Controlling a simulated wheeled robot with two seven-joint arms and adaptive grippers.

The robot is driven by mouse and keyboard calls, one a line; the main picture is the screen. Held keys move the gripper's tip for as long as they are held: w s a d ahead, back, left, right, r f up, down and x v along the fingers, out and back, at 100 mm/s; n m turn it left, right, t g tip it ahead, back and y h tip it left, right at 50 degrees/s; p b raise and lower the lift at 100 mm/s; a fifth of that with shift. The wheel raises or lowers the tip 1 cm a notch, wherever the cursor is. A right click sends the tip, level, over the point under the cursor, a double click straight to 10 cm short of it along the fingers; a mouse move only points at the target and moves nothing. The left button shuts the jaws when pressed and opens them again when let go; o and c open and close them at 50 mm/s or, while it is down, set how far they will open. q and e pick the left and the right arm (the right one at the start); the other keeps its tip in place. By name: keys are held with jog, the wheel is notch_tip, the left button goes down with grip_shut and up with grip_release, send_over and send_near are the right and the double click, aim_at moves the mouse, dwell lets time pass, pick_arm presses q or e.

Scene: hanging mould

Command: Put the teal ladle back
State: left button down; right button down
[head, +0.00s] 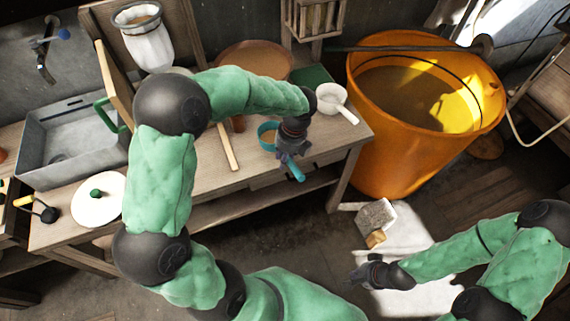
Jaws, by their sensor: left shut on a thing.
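The teal ladle shows as a round teal cup (267,134), tan inside, and a teal handle end (296,172). My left gripper (288,151) is shut on the ladle between these two parts, at the front edge of the wooden table, and hides the middle of the handle. I cannot tell whether the cup touches the table top. My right gripper (364,275) is low at the right, apart from the ladle, over the pale patch of floor. Its fingers are too small and dark to read.
A white ladle or pan (337,102) lies right of my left gripper. A large orange tub (400,165) stands beside the wooden table (215,178). A brown bowl (252,60), grey sink (70,140) and white lid (98,200) are further left. A grey block (375,216) is on the floor.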

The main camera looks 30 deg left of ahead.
pick_arm(q)
jog(key=shift+w+a+f, duration=0.1)
jog(key=shift+w+f, duration=0.25)
jog(key=shift+f, duration=0.1)
notch_tip(320, 180, down, 3)
jog(key=shift+w+f+b, duration=0.1)
jog(key=shift+b, duration=0.9)
jog(key=c, duration=0.9)
grip_release()
jog(key=shift+f, duration=0.1)
jog(key=shift+c, duration=0.2)
notch_tip(320, 180, up, 12)
jog(key=w+d+p, duration=0.1)
jog(key=p, duration=0.3)
jog(key=shift+w+d, duration=0.15)
jog(key=shift+d, duration=0.25)
